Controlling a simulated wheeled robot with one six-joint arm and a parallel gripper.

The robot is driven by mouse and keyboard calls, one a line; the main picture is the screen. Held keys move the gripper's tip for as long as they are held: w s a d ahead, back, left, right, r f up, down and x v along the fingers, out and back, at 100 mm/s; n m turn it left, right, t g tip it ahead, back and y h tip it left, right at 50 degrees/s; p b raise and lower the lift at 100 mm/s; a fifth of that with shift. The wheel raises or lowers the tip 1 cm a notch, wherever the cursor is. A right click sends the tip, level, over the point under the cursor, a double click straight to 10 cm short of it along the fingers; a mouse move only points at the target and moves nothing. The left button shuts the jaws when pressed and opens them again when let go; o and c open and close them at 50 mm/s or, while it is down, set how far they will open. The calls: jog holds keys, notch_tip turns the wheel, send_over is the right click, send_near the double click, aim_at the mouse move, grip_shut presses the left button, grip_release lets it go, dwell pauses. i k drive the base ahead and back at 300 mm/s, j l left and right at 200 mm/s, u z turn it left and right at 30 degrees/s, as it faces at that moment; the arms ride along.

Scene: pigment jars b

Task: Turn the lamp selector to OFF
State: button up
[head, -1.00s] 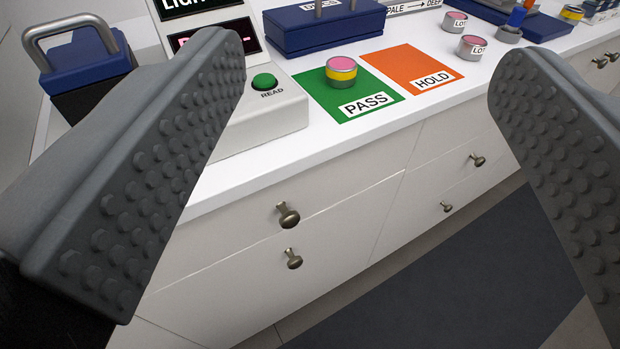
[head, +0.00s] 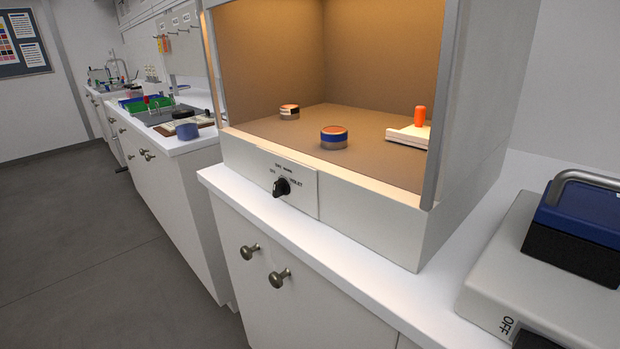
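The lamp selector (head: 282,187) is a small black knob on a white label plate (head: 300,192) at the front of a lit viewing booth (head: 360,207). I cannot tell for sure which word the knob points to. The booth glows warm orange-yellow inside. My gripper is out of view, so nothing of it shows near the knob.
Inside the booth are two jars (head: 334,137) (head: 289,112) and a pale block with an orange handle (head: 419,117). A grey device (head: 495,265) marked OFF, bearing a blue handled block (head: 580,225), stands at right. Cabinet knobs (head: 279,278) stick out below; the floor (head: 60,240) at left is clear.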

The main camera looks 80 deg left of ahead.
aim_at(281, 187)
jog(key=j+u, duration=0.1)
jog(key=u, duration=1.95)
